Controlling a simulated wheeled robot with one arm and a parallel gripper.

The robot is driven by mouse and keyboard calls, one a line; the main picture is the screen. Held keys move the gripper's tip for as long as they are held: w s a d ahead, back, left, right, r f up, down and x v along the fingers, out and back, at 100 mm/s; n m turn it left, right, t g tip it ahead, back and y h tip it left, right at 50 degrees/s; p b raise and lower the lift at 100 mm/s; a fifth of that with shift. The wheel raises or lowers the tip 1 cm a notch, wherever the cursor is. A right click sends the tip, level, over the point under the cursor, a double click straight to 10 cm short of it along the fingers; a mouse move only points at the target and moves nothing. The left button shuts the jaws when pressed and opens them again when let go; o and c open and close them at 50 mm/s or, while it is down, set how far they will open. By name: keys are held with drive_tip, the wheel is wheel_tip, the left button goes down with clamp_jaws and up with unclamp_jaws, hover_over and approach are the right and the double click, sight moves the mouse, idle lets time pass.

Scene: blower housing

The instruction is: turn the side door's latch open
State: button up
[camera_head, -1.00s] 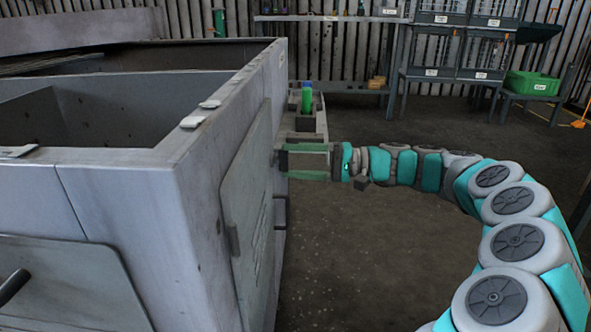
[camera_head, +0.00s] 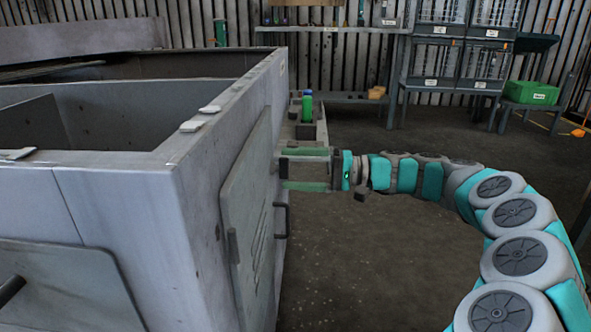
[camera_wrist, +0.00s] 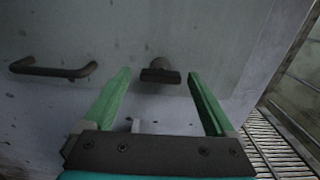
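The side door (camera_head: 246,215) is a grey panel on the right side of the grey housing, and it fills much of the wrist view (camera_wrist: 110,35). Its latch (camera_wrist: 160,75), a dark short bar on a round stem, lies roughly crosswise in the wrist view. My gripper (camera_wrist: 160,72) is open, with its two green fingers pointing at the door, one on each side of the latch in the picture. The gap holds nothing gripped. In the head view my gripper (camera_head: 283,169) reaches the door side from the right; contact with the latch cannot be told.
A dark bar handle (camera_wrist: 52,70) is on the door left of the latch; it also shows below my gripper in the head view (camera_head: 284,220). A ledge with a green bottle (camera_head: 307,106) stands behind my gripper. The floor (camera_head: 370,250) to the right is clear.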

drive_tip(key=shift+d, duration=0.1)
drive_tip(key=d+p, duration=0.1)
drive_tip(key=d, duration=0.6)
drive_tip(key=shift+s+d, duration=0.1)
drive_tip(key=shift+d, duration=0.2)
drive_tip(key=shift+d, duration=0.15)
